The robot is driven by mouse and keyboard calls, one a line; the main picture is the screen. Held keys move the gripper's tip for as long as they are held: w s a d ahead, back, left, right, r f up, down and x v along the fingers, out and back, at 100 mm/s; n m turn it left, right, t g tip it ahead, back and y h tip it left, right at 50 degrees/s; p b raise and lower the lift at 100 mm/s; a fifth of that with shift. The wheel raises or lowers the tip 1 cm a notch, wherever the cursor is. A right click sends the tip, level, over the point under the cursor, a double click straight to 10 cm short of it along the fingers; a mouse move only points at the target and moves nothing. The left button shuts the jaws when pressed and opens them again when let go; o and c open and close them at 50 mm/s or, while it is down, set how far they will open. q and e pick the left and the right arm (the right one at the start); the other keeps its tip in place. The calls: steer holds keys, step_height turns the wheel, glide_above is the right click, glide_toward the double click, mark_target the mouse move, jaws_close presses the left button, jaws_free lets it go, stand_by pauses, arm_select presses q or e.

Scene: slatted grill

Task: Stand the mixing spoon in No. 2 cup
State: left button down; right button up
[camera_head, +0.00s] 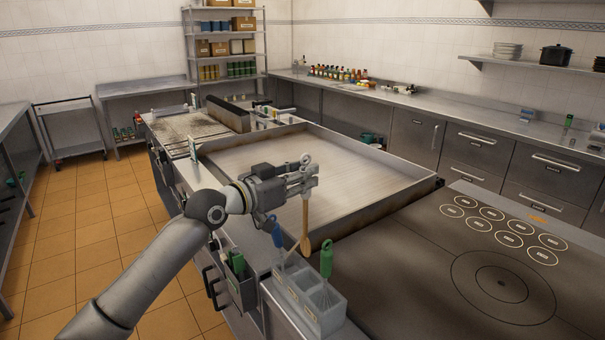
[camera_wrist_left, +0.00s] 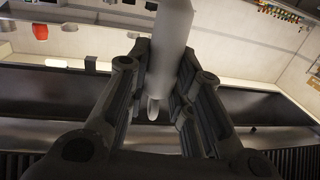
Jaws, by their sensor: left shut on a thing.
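The mixing spoon (camera_head: 305,222) has a pale wooden lower part with its bowl end down. It hangs nearly upright in the head view. My left gripper (camera_head: 308,184) is shut on its upper part; a pale handle (camera_wrist_left: 171,50) shows between the fingers in the left wrist view. The spoon's lower end appears close above or behind a grey divided cup holder (camera_head: 297,306); I cannot tell whether it touches. A blue-handled utensil (camera_head: 277,235) stands at the holder's far end and a green-handled one (camera_head: 326,260) at its near right. The cup numbers are not readable. My right gripper is out of view.
A rimmed steel griddle (camera_head: 325,165) lies behind the gripper. A dark cooking plate with rings (camera_head: 470,265) is at the right. A dark bin with a green-handled item (camera_head: 238,268) hangs on the counter front, left of the holder. Open tiled floor (camera_head: 90,220) lies at left.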

arm_select(q)
steer(key=shift+s+f+b, duration=0.1)
steer(key=shift+f+b, duration=0.5)
steer(key=shift+f, duration=0.1)
steer(key=shift+f+b, duration=0.8)
steer(key=shift+f, duration=0.25)
steer(key=b, duration=0.5)
glide_above(303, 241)
steer(key=shift+f, duration=3)
steer(key=shift+s+f+b, duration=0.1)
steer(key=shift+f+b, duration=3)
steer(key=shift+f, duration=0.5)
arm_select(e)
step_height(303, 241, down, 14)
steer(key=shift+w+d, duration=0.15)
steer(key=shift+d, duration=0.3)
arm_select(q)
steer(key=shift+f+b, duration=0.6)
steer(key=shift+f, duration=0.05)
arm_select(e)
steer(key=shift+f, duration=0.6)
arm_select(q)
steer(key=c, duration=1.2)
jaws_free()
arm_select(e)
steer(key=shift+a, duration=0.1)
arm_select(q)
steer(key=shift+a, duration=0.15)
steer(key=v, duration=1.2)
